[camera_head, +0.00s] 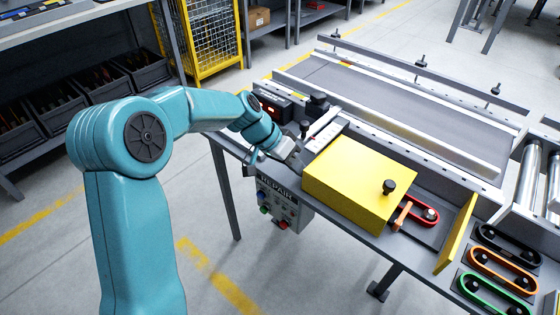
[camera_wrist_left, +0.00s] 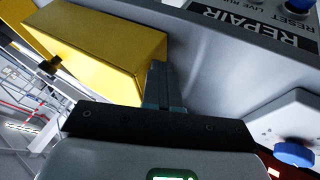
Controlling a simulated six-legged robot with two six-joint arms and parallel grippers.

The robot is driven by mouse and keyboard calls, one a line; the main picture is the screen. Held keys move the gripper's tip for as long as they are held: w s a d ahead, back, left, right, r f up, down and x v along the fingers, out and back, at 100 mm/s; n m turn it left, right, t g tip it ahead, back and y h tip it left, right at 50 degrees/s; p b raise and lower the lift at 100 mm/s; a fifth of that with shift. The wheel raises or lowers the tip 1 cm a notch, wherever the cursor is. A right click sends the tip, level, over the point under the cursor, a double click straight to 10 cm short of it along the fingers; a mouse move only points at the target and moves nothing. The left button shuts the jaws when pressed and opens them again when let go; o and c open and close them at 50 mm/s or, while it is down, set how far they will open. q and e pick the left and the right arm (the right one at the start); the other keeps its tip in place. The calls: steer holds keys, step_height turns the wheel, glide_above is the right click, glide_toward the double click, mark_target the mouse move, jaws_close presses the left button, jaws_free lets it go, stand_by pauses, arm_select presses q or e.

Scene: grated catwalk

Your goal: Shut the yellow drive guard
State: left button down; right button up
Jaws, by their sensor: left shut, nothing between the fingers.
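The yellow drive guard (camera_head: 350,178) is a box-shaped cover with a black knob on top, on the bench beside the conveyor. To its right, a red belt on black pulleys (camera_head: 422,213) lies uncovered, with an orange piece at the guard's edge. A separate upright yellow plate (camera_head: 457,235) stands farther right, with a gap between. My left gripper (camera_head: 297,160) is shut and empty, close to the guard's left end; contact cannot be told. In the left wrist view its shut fingers (camera_wrist_left: 160,82) point beside the yellow guard (camera_wrist_left: 100,50). My right gripper is not in view.
A control box labelled REPAIR (camera_head: 279,205) hangs at the bench's front edge below my gripper. Black, orange and green belts (camera_head: 495,275) lie at the right. The conveyor bed (camera_head: 400,105) runs behind the guard. A dark device (camera_head: 280,105) sits behind my wrist.

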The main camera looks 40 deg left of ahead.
mark_target(340, 192)
arm_select(q)
steer(key=d, duration=0.4)
steer(key=d+b, duration=0.1)
steer(key=d, duration=0.3)
steer(key=s+d, duration=0.1)
steer(key=d, duration=0.3)
steer(key=shift+b, duration=0.3)
steer(key=shift+d, duration=0.7)
steer(key=shift+s+d, duration=0.1)
